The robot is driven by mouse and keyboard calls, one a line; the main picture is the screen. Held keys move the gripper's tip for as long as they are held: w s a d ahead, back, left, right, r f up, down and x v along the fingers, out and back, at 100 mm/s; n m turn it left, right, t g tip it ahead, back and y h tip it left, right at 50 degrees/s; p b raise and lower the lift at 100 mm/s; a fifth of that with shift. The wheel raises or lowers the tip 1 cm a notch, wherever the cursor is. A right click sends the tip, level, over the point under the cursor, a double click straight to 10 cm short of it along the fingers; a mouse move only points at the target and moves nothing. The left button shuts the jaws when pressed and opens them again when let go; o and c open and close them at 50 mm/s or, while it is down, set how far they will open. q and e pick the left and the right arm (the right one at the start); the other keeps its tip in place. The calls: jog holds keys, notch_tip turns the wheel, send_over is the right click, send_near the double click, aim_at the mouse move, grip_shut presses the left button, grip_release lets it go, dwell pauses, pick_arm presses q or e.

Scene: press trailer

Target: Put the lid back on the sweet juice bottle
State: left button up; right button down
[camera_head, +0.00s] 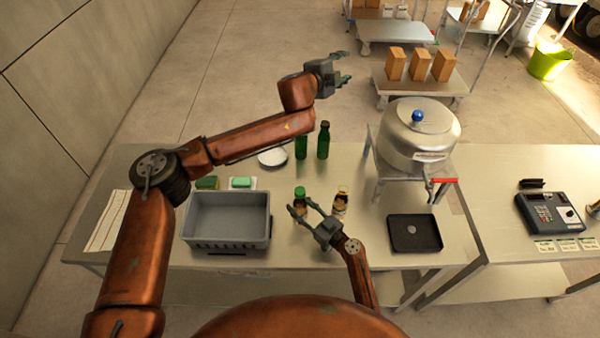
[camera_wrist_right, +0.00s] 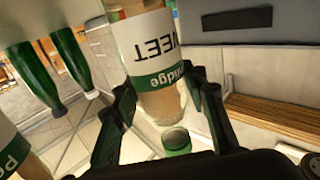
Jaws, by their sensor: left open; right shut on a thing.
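The sweet juice bottle (camera_wrist_right: 150,45) has a white label reading "SWEET" and a green band; the right wrist view shows it upside down. My right gripper (camera_head: 301,210) is shut around this bottle's (camera_head: 300,203) body on the table, one finger on each side. A green lid (camera_head: 300,190) shows at the bottle's top in the head view and by its neck in the right wrist view (camera_wrist_right: 176,139); I cannot tell whether it is seated. My left gripper (camera_head: 338,70) is open and empty, raised beyond the table's far edge.
A second juice bottle (camera_head: 341,198) stands right of the held one. Two green bottles (camera_head: 323,142) stand behind, near a white plate (camera_head: 272,157). A grey bin (camera_head: 228,240) is at left. A black tray (camera_head: 415,240) and a large metal pot (camera_head: 420,140) are at right.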

pick_arm(q)
jog(key=a+f+n+g+y, duration=0.2)
jog(key=a+f+n+y, duration=0.15)
jog(key=f+n, duration=0.4)
jog(key=n+g+y, duration=0.5)
jog(key=n+g, duration=0.6)
jog(key=n, duration=0.3)
send_over(300, 190)
jog(key=shift+m, duration=0.25)
notch_tip(300, 190, down, 16)
jog(key=shift+s+f, duration=0.1)
jog(key=shift+f, duration=0.05)
jog(key=shift+f, duration=4)
jog(key=shift+c, duration=0.2)
